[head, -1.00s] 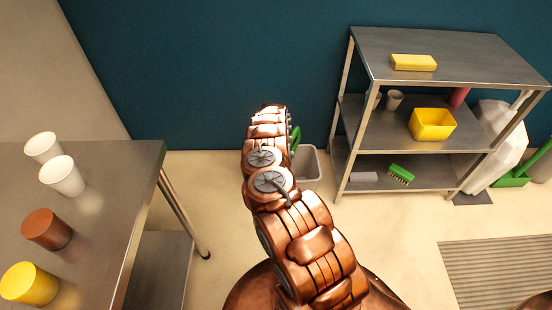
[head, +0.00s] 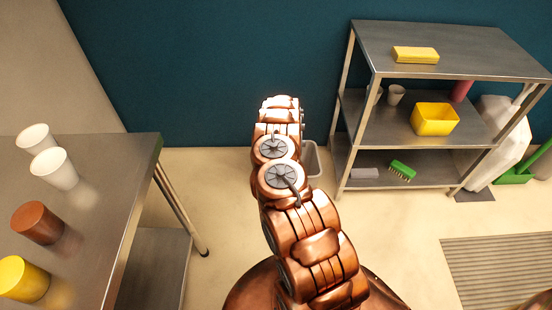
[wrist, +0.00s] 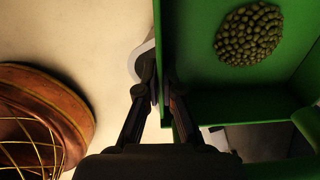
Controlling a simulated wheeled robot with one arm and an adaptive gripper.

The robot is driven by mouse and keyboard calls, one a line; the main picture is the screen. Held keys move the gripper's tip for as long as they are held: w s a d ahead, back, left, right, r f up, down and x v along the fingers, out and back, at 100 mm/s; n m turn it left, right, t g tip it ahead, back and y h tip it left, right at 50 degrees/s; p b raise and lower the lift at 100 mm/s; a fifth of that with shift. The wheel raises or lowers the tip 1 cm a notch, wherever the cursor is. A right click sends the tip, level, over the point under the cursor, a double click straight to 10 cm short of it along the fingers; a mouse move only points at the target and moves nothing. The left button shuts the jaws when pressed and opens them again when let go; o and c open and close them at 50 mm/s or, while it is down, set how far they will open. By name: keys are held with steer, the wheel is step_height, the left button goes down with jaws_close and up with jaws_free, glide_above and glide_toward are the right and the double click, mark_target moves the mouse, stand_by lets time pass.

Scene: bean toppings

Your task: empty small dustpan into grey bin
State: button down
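In the wrist view the small green dustpan (wrist: 190,60) fills the upper right, with a heap of dark green beans (wrist: 249,35) lying on it. My gripper (wrist: 162,92) is shut on the dustpan's left wall, one finger on each side. In the head view my arm hides the gripper and the dustpan. The grey bin (head: 313,162) stands on the floor against the wall, partly behind my arm. A pale rim of it (wrist: 141,62) shows beside the dustpan in the wrist view, and the dustpan hides most of the rest.
A metal shelf (head: 440,62) stands right of the bin, holding a yellow box (head: 434,119), a green brush (head: 402,171) and cups. A metal table (head: 105,205) with several cups is at left. A green long-handled dustpan (head: 515,174) stands far right. The floor between is clear.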

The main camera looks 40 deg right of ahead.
steer(key=shift+f+t+b, duration=0.1)
steer(key=shift+t+b, duration=0.2)
steer(key=shift+b, duration=0.55)
steer(key=shift+d+t+y+b, duration=0.1)
steer(key=shift+t+y+b, duration=0.35)
steer(key=shift+b, duration=1.95)
steer(key=shift+s+r+t+y+b, duration=0.1)
steer(key=shift+r+t+y+b, duration=0.25)
steer(key=shift+b, duration=1.85)
steer(key=shift+t+y+b, duration=0.1)
steer(key=shift+t+b, duration=0.4)
steer(key=shift+b, duration=1.65)
steer(key=shift+s+d+f+t+y+b, duration=0.15)
steer(key=shift+t+y+b, duration=0.35)
steer(key=shift+b, duration=2.15)
steer(key=shift+s+r+t+y+b, duration=0.15)
steer(key=shift+t+b, duration=0.55)
steer(key=shift+b, duration=2)
steer(key=shift+s+d+f+t+y+b, duration=0.15)
steer(key=shift+t+y+b, duration=0.35)
steer(key=shift+b, duration=2.15)
steer(key=shift+s+f+t+b, duration=0.1)
steer(key=shift+s+t+b, duration=0.2)
steer(key=shift+t+b, duration=0.55)
